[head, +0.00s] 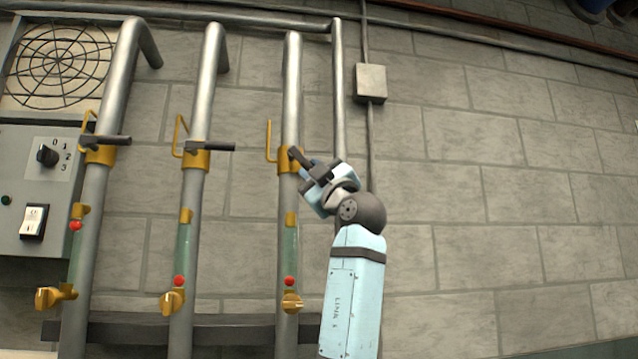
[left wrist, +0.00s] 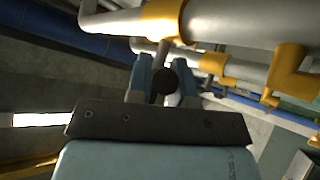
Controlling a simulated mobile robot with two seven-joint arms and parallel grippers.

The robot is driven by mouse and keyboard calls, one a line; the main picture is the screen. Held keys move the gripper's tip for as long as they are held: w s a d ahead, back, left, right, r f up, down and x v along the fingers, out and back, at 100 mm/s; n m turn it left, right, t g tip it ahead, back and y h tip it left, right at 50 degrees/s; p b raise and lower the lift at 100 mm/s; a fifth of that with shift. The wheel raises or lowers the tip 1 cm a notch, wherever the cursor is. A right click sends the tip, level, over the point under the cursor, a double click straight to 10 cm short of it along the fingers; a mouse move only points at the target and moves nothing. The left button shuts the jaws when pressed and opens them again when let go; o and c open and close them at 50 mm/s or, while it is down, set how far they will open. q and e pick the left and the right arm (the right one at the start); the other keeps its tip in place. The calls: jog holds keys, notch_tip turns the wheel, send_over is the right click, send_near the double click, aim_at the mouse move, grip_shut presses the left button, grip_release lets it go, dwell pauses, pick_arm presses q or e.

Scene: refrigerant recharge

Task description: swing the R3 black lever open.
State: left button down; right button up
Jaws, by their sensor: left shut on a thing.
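Three grey pipes each carry a brass valve collar with a black lever. The lever on the rightmost of these pipes, which I take as the R3 black lever (head: 297,155), is mostly hidden by my left gripper (head: 312,170). The gripper is just right of that pipe's brass collar (head: 287,166), shut on the lever. In the left wrist view the round dark end of the lever (left wrist: 165,84) shows between the two blue fingers, below a brass collar (left wrist: 163,18). The lever's exact angle is hard to tell. My right gripper is not in view.
The other black levers (head: 220,147) and (head: 108,140) stick out to the right from their pipes. Brass loops (head: 268,140) stand left of the collars. Sight tubes with red balls and brass knobs (head: 292,303) sit lower. A thin conduit (head: 370,140) runs behind my arm. The wall at right is clear.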

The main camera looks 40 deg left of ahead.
pick_arm(q)
jog(key=shift+s+a+f+m+t, duration=0.1)
jog(key=shift+s+f+m+t, duration=0.1)
jog(key=shift+m+t, duration=0.25)
jog(key=shift+s+a+f+m+t, duration=0.15)
jog(key=shift+m+t, duration=0.1)
jog(key=shift+m, duration=0.3)
jog(key=shift+s+a+f+m+t+h, duration=0.1)
jog(key=shift+s+a+m+t+h, duration=0.2)
jog(key=shift+m+t+h, duration=1.25)
jog(key=shift+s+a+f+m+t+h, duration=0.1)
jog(key=shift+s+a+m+t+h, duration=0.2)
jog(key=shift+m+t, duration=2.3)
jog(key=shift+s+a+f+m+t+h, duration=0.1)
jog(key=shift+s+a+m+t+h, duration=0.15)
jog(key=shift+m+t+h, duration=1.3)
jog(key=m, duration=0.2)
jog(key=shift+s+m+t+y, duration=0.1)
jog(key=shift+m+t+y, duration=0.2)
jog(key=shift+y, duration=0.1)
jog(key=c, duration=1)
grip_release()
jog(key=shift+c, duration=0.2)
jog(key=shift+d+f+b, duration=0.1)
jog(key=shift+b, duration=0.2)
